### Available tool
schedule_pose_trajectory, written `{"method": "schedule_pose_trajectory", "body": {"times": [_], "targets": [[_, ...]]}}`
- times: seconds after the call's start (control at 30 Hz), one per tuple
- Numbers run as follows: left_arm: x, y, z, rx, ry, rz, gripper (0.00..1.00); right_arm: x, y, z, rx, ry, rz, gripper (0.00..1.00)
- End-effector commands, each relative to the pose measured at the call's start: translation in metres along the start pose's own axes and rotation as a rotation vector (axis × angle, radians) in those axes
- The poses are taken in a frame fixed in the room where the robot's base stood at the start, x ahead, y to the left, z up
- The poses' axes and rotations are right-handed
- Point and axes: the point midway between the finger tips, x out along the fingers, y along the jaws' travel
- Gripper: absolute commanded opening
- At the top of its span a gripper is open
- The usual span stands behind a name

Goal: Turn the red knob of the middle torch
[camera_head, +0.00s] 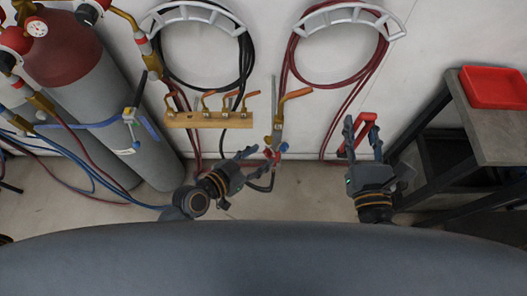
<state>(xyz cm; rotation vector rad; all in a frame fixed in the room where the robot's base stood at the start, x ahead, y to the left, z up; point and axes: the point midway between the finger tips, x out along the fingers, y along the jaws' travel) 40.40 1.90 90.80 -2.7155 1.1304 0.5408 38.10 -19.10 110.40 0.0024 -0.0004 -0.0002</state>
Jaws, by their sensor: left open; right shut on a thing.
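A brass torch (278,128) with an orange lever stands upright right of the wooden rack. A small red knob (268,153) and a blue knob (284,147) show at its lower end. My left gripper (258,164) is open, with its fingers just left of and below these knobs; I cannot tell whether they touch. My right gripper (362,138) points up and is shut on a red tool (360,128), partly hidden by the fingers. Which torch is the middle one is not clear.
The wooden rack (184,121) on the wall bears several brass fittings with orange levers. Coiled black (247,62) and red (291,62) hoses hang above. Gas cylinders (85,75) stand at left. A dark table (497,126) with a red tray (493,87) stands at right.

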Motion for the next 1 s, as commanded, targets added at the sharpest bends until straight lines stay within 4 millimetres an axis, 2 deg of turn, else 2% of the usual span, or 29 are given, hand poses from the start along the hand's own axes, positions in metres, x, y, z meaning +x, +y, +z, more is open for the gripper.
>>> {"method": "schedule_pose_trajectory", "body": {"times": [0.2, 0.5, 0.53, 0.7, 0.77, 1.0], "targets": [[0.020, 0.000, 0.000, -0.001, 0.000, 0.000, 0.46, 0.000, 0.000, 0.003, 0.000, 0.000, 0.000, 0.16], [0.023, 0.000, 0.001, 0.000, -0.001, 0.000, 0.46, 0.000, 0.000, 0.003, 0.000, 0.000, 0.000, 0.16], [0.023, 0.000, 0.001, 0.000, -0.001, 0.000, 0.44, 0.000, 0.000, 0.003, 0.000, 0.000, 0.000, 0.16], [0.023, 0.000, 0.001, 0.000, -0.001, 0.000, 0.10, 0.000, 0.000, 0.003, 0.000, 0.000, 0.000, 0.16], [0.022, 0.000, 0.001, 0.000, -0.001, 0.000, 0.00, 0.000, 0.000, 0.003, 0.000, 0.000, 0.000, 0.16], [0.023, 0.000, 0.001, -0.008, -0.001, 0.004, 0.00, 0.000, 0.000, 0.002, 0.000, 0.000, 0.000, 0.16]]}}
